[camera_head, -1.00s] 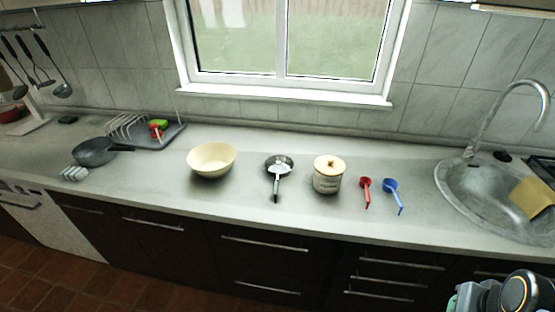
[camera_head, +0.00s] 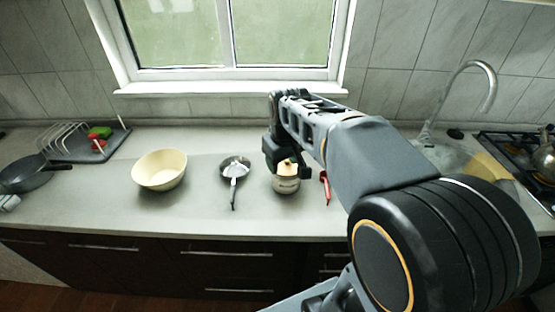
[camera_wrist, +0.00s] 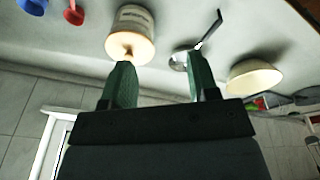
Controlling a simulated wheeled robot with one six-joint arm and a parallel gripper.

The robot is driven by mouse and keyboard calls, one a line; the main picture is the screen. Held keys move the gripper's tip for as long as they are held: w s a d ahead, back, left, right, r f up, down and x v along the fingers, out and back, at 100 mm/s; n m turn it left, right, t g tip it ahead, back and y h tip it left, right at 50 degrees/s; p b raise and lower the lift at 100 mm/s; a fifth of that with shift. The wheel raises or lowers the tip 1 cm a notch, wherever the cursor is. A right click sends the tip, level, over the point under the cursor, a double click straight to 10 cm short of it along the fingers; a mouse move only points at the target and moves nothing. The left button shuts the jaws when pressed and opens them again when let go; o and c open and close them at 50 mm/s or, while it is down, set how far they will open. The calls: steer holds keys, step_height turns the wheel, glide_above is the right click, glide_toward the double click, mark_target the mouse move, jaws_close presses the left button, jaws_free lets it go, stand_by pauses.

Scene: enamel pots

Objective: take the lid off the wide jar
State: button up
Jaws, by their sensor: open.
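The wide jar (camera_head: 286,184) is cream with dark lettering and stands upright on the counter. Its pale wooden lid sits on top, mostly hidden behind my gripper in the head view. In the wrist view the jar (camera_wrist: 136,20) shows upside down with the lid (camera_wrist: 129,50) and its knob towards me. My gripper (camera_head: 287,168) is over the jar in the head view. In the wrist view my gripper (camera_wrist: 158,75) is open and empty; its left finger is close to the lid's knob in the picture. I cannot tell whether they touch.
A black pan-like utensil (camera_head: 235,170) and a cream bowl (camera_head: 160,170) stand left of the jar. A red scoop (camera_head: 324,186) is just right of it; a blue one (camera_wrist: 33,5) shows in the wrist view. The sink tap (camera_head: 487,85) is further right. The window wall is behind.

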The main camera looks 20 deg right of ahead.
steer(key=w+d+r+n+g+p, duration=0.1)
steer(key=w+d+r, duration=0.15)
steer(key=w, duration=0.45)
steer(key=n+g+p, duration=0.1)
steer(key=n+p, duration=0.1)
glide_above(287, 163)
steer(key=f, duration=0.6)
steer(key=w+f, duration=0.1)
steer(key=f, duration=0.2)
steer(key=shift+d, duration=0.15)
steer(key=shift+f+p, duration=1.1)
steer(key=shift+f, duration=2.15)
steer(key=shift+c, duration=0.3)
steer(key=c, duration=0.9)
